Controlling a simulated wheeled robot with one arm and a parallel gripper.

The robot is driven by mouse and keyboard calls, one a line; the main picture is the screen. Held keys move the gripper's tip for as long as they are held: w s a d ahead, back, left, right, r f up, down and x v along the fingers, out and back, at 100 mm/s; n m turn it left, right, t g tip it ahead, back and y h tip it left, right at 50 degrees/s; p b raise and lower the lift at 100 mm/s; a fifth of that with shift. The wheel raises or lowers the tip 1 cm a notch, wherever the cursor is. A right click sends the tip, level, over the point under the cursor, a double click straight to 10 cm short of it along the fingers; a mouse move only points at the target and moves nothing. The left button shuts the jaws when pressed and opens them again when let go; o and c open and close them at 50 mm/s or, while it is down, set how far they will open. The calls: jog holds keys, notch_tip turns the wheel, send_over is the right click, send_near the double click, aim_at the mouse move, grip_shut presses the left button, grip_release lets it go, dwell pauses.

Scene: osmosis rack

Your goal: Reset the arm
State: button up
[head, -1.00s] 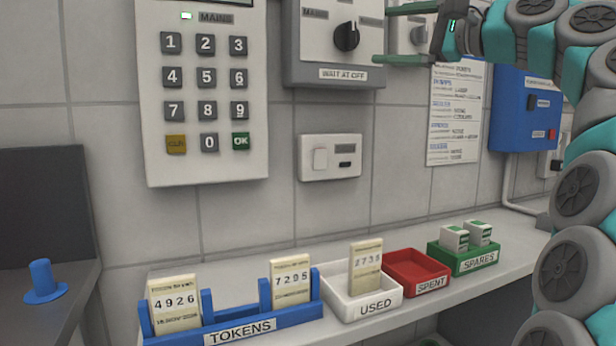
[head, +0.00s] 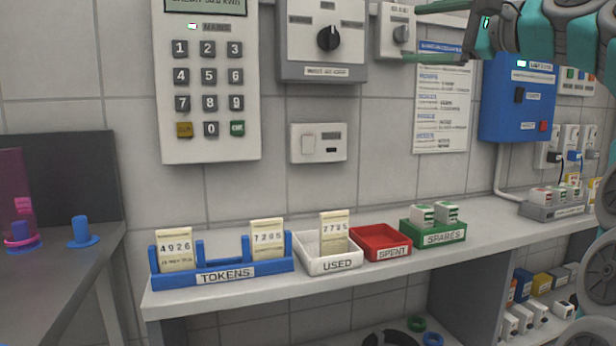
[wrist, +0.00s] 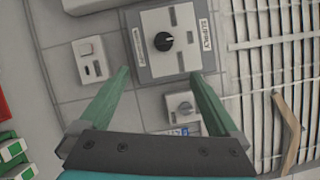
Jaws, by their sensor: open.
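My gripper (head: 432,32) is at the top right of the head view, raised in front of the wall and apart from the bench. Its two green fingers are spread, with nothing between them. In the wrist view my gripper (wrist: 158,85) is also open and empty. Beyond its fingers is a grey switch box with a black rotary knob (wrist: 163,41). The same kind of knob (head: 328,38) shows in the head view at the top middle. A smaller rotary switch (head: 401,34) is just left of my fingers.
A keypad meter (head: 210,90) hangs on the left wall. On the bench stand a blue tokens rack (head: 175,281), a white used tray (head: 312,262), a red spent tray (head: 381,243) and a green spares tray (head: 436,231). A blue panel (head: 518,100) is right of my gripper.

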jog(key=a+f+n+g+h, duration=0.1)
jog(key=a+f+g, duration=0.3)
jog(key=f, duration=0.6)
jog(key=a+f+n+g+h, duration=0.1)
jog(key=a+f+n+h, duration=0.1)
jog(key=a+f, duration=0.55)
jog(key=s+a+f+n+g+h, duration=0.15)
jog(key=s+f, duration=0.25)
jog(key=f, duration=0.6)
jog(key=s+a+f+n+g+h, duration=0.1)
jog(key=s+f+g, duration=0.3)
jog(key=f, duration=0.5)
jog(key=s+d+f+n+g+h, duration=0.2)
jog(key=s+d+f, duration=0.1)
jog(key=s+f, duration=0.6)
jog(key=s+d+f+n+g+h, duration=0.1)
jog(key=s+d+f+n+h, duration=0.1)
jog(key=s+f, duration=0.7)
jog(key=s+d+f+n+g+h, duration=0.2)
jog(key=s+d+f+n, duration=0.1)
jog(key=s+f, duration=0.6)
jog(key=s+d, duration=0.1)
jog(key=s, duration=0.2)
jog(key=shift+s+d+g, duration=0.15)
jog(key=shift+g, duration=0.2)
jog(key=shift+n+h, duration=0.25)
